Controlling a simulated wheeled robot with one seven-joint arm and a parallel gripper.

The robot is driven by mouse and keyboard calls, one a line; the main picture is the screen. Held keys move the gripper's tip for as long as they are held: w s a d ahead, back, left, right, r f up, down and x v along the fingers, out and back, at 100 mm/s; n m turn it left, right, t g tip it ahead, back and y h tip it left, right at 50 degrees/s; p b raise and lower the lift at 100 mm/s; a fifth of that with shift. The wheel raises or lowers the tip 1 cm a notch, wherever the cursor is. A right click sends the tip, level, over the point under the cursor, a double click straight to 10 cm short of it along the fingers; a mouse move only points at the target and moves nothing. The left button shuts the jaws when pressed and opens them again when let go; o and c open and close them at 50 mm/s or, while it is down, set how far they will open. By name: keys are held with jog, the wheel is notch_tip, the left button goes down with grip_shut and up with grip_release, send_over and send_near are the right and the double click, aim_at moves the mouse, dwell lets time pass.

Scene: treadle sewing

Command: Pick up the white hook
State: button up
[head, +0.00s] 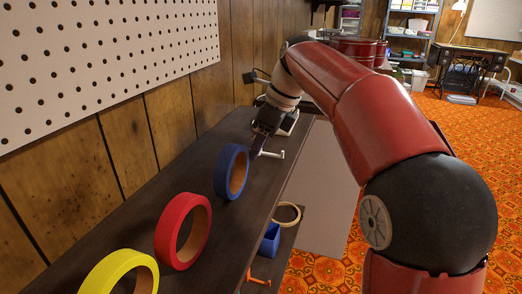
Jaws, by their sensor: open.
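The white hook (271,154) is a small pale piece on the dark shelf, near its right edge and just beyond the blue ring. My red arm reaches over from the right, and my gripper (257,146) points down at the hook's left end. The gripper is open. Its fingertips are small and dark here, and I cannot tell whether they touch the hook. Part of the hook's left end may be hidden by the fingers.
A blue ring (231,172), a red ring (183,231) and a yellow ring (122,273) stand upright along the dark shelf (150,218). Below are a tan ring (287,214), a blue box (270,240) and an orange hook (259,279). A pegboard (100,60) hangs on the left wall.

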grip_shut()
dwell(0.3)
